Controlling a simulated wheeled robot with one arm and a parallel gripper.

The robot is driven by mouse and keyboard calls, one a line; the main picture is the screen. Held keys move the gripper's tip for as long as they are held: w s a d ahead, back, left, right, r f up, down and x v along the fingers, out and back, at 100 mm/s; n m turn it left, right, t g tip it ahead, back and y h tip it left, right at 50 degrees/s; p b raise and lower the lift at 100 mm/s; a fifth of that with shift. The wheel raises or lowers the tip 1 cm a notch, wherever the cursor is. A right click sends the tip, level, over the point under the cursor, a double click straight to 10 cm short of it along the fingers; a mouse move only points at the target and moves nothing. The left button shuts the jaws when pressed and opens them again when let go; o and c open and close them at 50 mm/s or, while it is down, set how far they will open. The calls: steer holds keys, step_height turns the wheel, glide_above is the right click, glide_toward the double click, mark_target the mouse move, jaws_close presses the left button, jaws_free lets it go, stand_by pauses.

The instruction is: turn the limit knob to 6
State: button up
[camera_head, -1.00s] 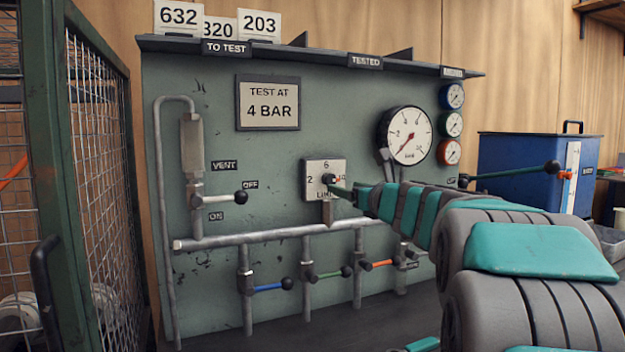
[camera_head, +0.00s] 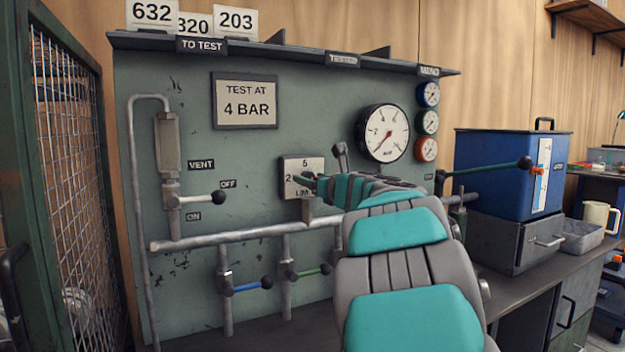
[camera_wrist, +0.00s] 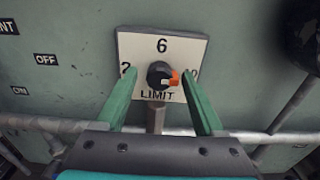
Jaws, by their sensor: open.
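The limit knob (camera_wrist: 157,72) is a dark round knob with an orange pointer on a white plate (camera_wrist: 187,46). The plate is marked 2 at left, 6 at top and a partly covered number at right, with LIMIT below. The orange pointer points right, toward that covered number. My gripper (camera_wrist: 160,76) is open, its two green fingers to the left and right of the knob; gaps show between fingers and knob. In the head view the plate (camera_head: 303,163) shows on the panel, with my gripper (camera_head: 303,182) in front and the knob hidden.
A pipe (camera_head: 255,237) runs across below the plate, with blue (camera_head: 250,287) and green (camera_head: 310,271) lever valves. A large gauge (camera_head: 384,133) is to the right. A vent lever (camera_head: 200,199) is to the left. A mesh cage (camera_head: 72,180) stands at far left.

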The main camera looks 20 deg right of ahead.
steer(key=shift+c, duration=0.4)
jaws_close()
